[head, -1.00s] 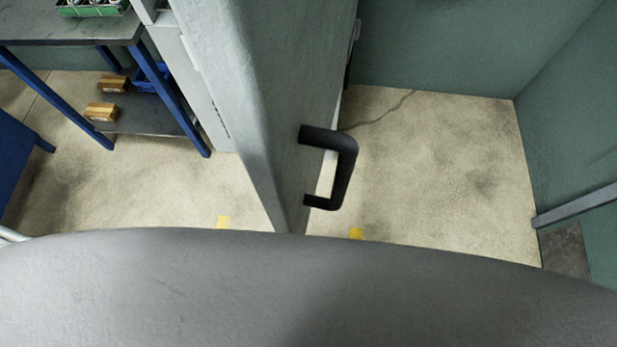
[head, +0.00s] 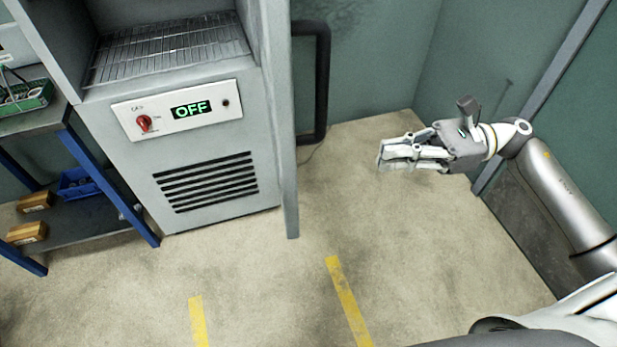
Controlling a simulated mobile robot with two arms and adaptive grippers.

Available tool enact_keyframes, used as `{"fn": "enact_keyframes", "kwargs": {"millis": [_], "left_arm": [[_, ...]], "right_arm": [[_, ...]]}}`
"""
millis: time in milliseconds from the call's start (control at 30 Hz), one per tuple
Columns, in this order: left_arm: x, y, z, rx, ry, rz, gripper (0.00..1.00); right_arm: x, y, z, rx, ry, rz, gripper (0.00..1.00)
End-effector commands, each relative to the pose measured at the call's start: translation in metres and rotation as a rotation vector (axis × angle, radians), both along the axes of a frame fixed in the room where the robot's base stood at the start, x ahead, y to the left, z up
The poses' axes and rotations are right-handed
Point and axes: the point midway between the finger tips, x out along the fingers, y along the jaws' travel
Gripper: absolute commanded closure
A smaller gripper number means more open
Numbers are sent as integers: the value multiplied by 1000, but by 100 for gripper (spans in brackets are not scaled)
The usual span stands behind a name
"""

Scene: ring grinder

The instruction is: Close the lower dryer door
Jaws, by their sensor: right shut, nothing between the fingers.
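The lower dryer door (head: 282,120) stands open and shows nearly edge-on, as a tall grey panel along the right side of the dryer front. A black C-shaped handle (head: 322,85) sticks out from its right side. The dryer body (head: 215,215) has an open chamber with a wire rack (head: 170,50) above a control panel. My right gripper (head: 384,157) is shut and empty, right of the door and handle and apart from both, with its fingers pointing left. My left gripper is not in view.
The control panel (head: 155,108) reads OFF beside a red knob. A blue-legged workbench (head: 108,185) stands left of the dryer, with small boxes on its lower shelf. Green walls (head: 385,60) close in behind and right. Floor with yellow marks (head: 348,300) is clear in front.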

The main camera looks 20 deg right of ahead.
Motion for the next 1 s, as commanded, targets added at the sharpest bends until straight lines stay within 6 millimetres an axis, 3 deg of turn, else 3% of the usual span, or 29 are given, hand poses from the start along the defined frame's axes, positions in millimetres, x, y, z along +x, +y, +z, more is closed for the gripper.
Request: {"fn": "enact_keyframes", "kwargs": {"millis": [200,600,800,1000], "left_arm": [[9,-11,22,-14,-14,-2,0],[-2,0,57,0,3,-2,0],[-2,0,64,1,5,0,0],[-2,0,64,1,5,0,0]], "right_arm": [[4,38,7,6,2,2,100],[12,114,6,9,5,-2,100],[14,130,2,8,7,-3,100],[15,133,0,6,6,-5,100]]}}
